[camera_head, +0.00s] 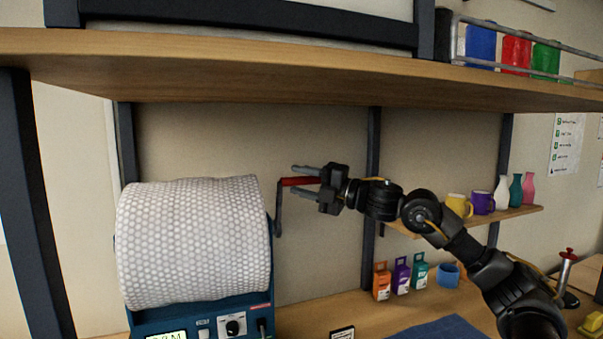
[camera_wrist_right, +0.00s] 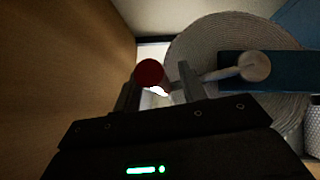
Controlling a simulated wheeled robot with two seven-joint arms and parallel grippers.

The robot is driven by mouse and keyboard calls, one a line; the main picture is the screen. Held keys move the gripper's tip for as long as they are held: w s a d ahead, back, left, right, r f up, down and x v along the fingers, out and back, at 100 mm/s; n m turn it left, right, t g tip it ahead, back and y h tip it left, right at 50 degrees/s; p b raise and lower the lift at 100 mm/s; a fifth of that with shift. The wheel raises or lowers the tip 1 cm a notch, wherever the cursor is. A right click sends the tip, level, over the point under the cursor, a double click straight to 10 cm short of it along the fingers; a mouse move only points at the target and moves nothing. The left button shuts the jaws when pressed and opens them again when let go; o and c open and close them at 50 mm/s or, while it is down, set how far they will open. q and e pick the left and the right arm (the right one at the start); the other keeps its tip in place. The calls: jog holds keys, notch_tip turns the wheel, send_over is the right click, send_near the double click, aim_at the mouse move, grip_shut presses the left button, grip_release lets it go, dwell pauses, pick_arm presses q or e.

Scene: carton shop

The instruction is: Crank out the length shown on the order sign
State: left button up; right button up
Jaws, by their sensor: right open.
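The dispenser (camera_head: 192,318) is a blue machine with a large white honeycomb roll (camera_head: 193,240) at the left of the head view. Its green display (camera_head: 166,337) is cut off by the lower edge; the reading is not clear. The crank arm (camera_head: 279,210) stands on the roll's right side, with its red handle (camera_head: 300,181) at the top. My right gripper (camera_head: 294,180) is open, its fingers on either side of the handle. In the right wrist view the red handle (camera_wrist_right: 150,72) sits between the parted fingers. No readable order sign shows. My left gripper is out of view.
A wooden shelf (camera_head: 300,75) runs above the arm. A small dark sign (camera_head: 342,333) is cut off below. Mugs and vases fill the right shelf.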

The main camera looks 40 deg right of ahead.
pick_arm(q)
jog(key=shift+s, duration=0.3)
pick_arm(e)
jog(key=shift+c, duration=0.3)
jog(key=shift+w, duration=0.1)
grip_shut()
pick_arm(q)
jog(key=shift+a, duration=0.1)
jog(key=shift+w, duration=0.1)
pick_arm(e)
jog(key=shift+a, duration=0.1)
